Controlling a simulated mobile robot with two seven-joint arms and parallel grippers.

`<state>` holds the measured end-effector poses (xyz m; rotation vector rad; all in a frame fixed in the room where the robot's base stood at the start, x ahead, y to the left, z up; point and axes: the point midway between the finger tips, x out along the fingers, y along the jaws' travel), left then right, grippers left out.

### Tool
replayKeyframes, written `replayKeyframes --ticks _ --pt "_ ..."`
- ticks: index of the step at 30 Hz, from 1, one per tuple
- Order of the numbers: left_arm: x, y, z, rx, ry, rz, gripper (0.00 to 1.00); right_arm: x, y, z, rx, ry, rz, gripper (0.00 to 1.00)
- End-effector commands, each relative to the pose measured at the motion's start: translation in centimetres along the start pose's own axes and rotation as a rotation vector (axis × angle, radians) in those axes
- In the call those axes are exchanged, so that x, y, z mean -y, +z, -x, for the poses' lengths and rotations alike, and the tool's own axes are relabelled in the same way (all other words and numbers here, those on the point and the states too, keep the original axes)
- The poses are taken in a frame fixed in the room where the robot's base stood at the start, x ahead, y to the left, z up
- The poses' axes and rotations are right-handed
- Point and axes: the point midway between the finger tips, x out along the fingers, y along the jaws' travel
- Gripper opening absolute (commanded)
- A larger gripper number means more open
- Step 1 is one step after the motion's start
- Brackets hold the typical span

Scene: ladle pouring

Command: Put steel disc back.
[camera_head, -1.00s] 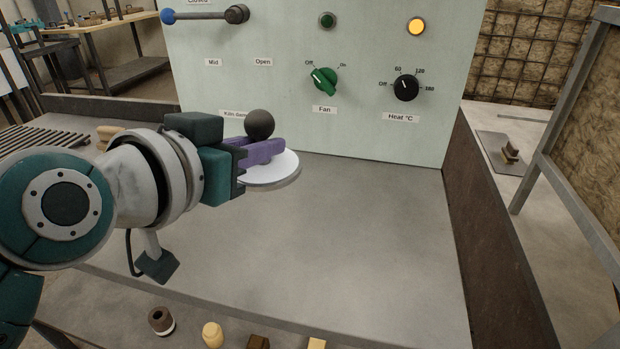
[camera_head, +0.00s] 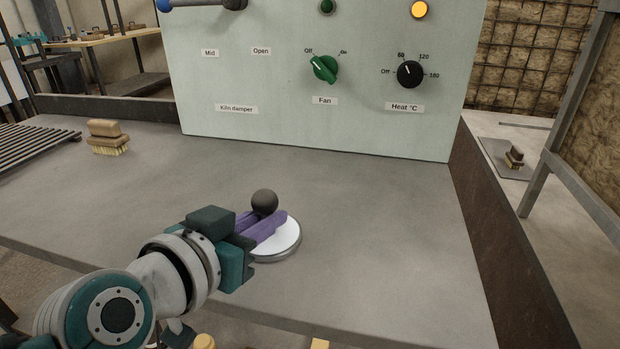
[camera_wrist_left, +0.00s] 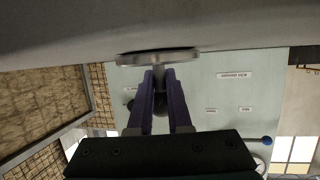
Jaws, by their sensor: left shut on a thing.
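The steel disc (camera_head: 284,240) is a pale round plate with a dark ball knob (camera_head: 264,202) on top. My left gripper (camera_head: 268,225) comes in from the lower left, its purple fingers shut on the disc's knob stem. In the left wrist view the picture is upside down; the disc (camera_wrist_left: 158,57) shows edge-on, level and close to the grey bench top, beyond the fingers (camera_wrist_left: 160,85). I cannot tell whether it touches the bench. My right gripper is not in view.
The grey bench top (camera_head: 370,230) is clear around the disc. A pale green control panel (camera_head: 270,120) with knobs stands behind. A wooden brush (camera_head: 107,137) and a metal rack (camera_head: 30,145) lie at the left. A dark low wall (camera_head: 490,220) bounds the right side.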

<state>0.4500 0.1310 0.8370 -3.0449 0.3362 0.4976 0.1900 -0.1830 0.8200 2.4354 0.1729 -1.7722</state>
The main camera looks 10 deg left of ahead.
Motion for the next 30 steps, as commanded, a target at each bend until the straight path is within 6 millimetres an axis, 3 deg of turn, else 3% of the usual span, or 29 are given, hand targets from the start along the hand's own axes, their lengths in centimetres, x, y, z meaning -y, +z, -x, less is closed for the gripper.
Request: replayKeyframes --ticks 5,6,14,23,26,30 --pt "0.0 0.3 -0.1 -0.003 -0.001 0.0 0.0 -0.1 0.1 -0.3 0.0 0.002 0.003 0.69" --pt "0.0 0.4 -0.1 0.0 0.0 0.0 0.18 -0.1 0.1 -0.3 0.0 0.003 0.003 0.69" --pt "0.0 0.3 -0.1 0.001 0.0 0.0 0.47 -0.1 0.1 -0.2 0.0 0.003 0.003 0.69" --pt "0.0 -0.2 0.1 0.0 0.0 0.001 0.47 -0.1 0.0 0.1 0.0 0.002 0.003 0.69" --pt "0.1 -0.1 1.1 0.002 -0.001 -0.001 0.47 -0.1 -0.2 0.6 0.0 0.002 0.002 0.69" --pt "0.0 -0.2 4.0 0.004 0.0 -0.002 0.47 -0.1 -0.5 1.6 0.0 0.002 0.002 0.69"
